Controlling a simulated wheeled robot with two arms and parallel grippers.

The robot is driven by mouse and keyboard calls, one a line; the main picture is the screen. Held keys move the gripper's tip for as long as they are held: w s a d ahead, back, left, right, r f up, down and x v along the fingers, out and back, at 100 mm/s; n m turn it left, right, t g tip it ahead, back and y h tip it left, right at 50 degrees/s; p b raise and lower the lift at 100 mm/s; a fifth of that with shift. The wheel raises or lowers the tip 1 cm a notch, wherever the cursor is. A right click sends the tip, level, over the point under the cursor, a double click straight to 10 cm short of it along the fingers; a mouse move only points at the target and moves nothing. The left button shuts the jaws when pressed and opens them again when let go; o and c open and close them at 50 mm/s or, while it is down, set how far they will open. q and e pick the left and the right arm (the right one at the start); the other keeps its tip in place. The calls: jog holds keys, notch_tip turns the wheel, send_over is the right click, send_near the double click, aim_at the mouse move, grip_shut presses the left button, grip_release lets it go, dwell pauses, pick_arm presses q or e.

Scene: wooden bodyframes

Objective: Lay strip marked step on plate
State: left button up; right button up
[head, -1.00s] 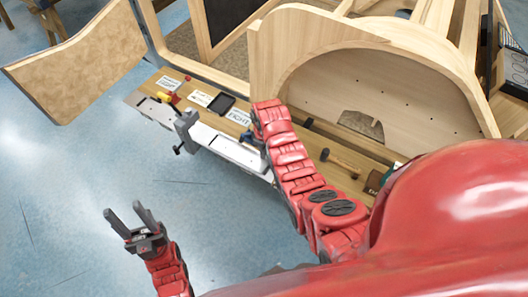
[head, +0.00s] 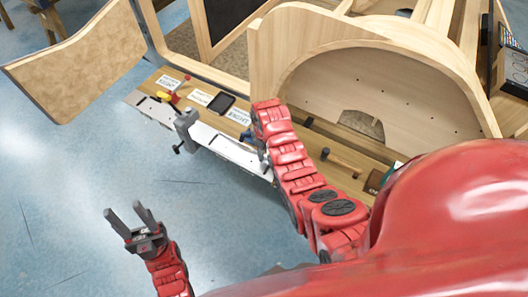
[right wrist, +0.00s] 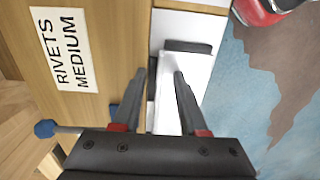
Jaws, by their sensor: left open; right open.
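A long pale metal plate (head: 218,144) lies along the front edge of the wooden bench, with a grey clamp (head: 186,124) standing across it. My right gripper (head: 264,154) is over the right part of this plate, largely hidden by its own arm in the head view. In the right wrist view my right gripper (right wrist: 160,85) is open, its fingers pointing at the pale plate (right wrist: 200,72). A short dark bar (right wrist: 187,46) lies just beyond the fingertips. No strip with a readable step mark shows. My left gripper (head: 130,220) is open and empty above the blue floor.
A label reading RIVETS MEDIUM (right wrist: 61,48) lies on the bench, and a blue-ended tool (right wrist: 45,128) is nearby. A dark tablet (head: 221,103), a yellow and red tool (head: 166,97) and a hammer (head: 341,160) lie on the bench. A curved wooden frame (head: 400,80) rises behind.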

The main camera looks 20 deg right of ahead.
jog(key=shift+r, duration=0.4)
notch_tip(320, 180, up, 4)
jog(key=shift+w+f+b, duration=0.15)
jog(key=shift+b, duration=0.8)
notch_tip(320, 180, up, 3)
jog(key=shift+f+p, duration=0.15)
jog(key=shift+p, duration=0.35)
notch_tip(320, 180, up, 10)
jog(key=p, duration=0.9)
jog(key=shift+p, duration=0.35)
